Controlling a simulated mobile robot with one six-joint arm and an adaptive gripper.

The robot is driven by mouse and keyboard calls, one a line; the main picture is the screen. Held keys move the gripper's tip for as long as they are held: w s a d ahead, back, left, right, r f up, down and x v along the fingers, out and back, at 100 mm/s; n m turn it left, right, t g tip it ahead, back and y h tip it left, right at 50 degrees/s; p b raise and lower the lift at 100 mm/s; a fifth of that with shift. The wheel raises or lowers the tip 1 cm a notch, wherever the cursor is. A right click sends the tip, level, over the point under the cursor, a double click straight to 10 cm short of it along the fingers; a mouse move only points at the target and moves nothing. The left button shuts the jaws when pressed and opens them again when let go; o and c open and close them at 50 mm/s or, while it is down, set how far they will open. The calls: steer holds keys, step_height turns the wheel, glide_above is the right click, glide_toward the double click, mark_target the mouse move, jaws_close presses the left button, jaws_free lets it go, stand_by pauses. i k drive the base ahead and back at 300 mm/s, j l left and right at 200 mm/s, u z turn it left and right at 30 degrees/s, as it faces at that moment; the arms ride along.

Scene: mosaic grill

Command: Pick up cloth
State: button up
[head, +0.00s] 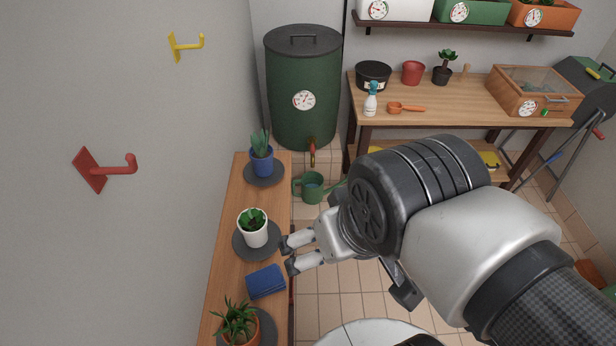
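A folded blue cloth (265,281) lies on the wooden shelf (214,301) along the left wall, between the white-potted plant and the terracotta-potted plant. My gripper (289,255) reaches in from the right over the shelf's edge. Its two fingers are apart with nothing visible between them. The fingertips are just above and right of the cloth in the picture, close to the white pot. I cannot tell how high they are above the shelf.
A white-potted plant (253,233), a blue-potted plant (262,160) and a terracotta-potted plant (236,325) stand on dark round mats. A green watering can (312,187) is beyond my gripper, near a green barrel (303,90). Red (93,170) and yellow (175,47) hooks stick out from the wall.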

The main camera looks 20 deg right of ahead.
mark_target(268, 280)
steer(key=k, duration=0.5)
steer(key=i+l, duration=0.3)
steer(key=i+l+u, duration=0.2)
steer(key=u, duration=0.15)
steer(key=i+l+u, duration=0.15)
steer(key=l+u, duration=0.2)
steer(key=i+l+u, duration=0.15)
steer(key=l+u, duration=0.15)
steer(key=u, duration=0.75)
